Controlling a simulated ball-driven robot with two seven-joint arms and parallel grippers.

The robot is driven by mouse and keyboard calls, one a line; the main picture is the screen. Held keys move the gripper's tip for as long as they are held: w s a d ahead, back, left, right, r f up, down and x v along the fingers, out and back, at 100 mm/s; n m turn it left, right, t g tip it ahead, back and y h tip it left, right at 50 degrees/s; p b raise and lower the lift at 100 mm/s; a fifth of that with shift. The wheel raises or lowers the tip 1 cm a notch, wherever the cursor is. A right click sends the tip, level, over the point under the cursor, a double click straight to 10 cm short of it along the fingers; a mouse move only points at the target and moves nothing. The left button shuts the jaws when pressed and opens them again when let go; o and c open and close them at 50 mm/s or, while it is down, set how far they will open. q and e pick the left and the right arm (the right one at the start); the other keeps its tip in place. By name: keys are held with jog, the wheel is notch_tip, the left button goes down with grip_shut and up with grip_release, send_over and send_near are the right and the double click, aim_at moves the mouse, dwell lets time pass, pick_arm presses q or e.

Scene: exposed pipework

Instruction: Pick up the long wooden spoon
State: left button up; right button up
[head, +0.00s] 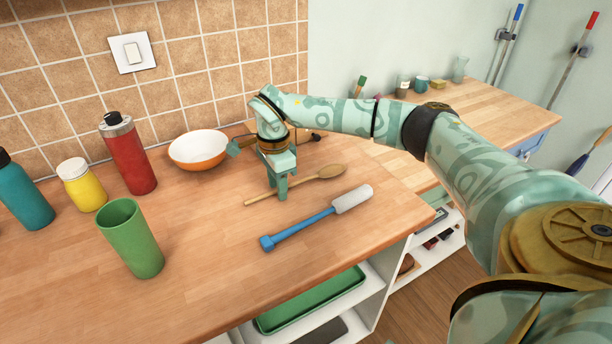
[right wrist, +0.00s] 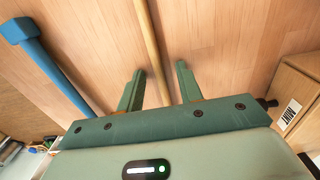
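The long wooden spoon (head: 308,181) lies flat on the wooden counter, its bowl to the right and its handle running left. My right gripper (head: 281,192) points down over the handle. In the right wrist view, the spoon's handle (right wrist: 152,45) runs between the two fingers of the right gripper (right wrist: 162,82). The fingers are apart, with a gap on either side of the handle. The head view does not show clearly how close the fingertips are to the counter. My left gripper is in neither view.
A blue-handled tool with a pale head (head: 318,218) lies in front of the spoon. A green cup (head: 130,238), yellow bottle (head: 80,186) and red bottle (head: 128,155) stand to the left. An orange and white bowl (head: 199,150) is behind. The counter (head: 205,235) is clear between.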

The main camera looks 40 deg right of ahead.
jog(key=shift+r, duration=0.1)
grip_shut()
jog(key=shift+r, duration=0.1)
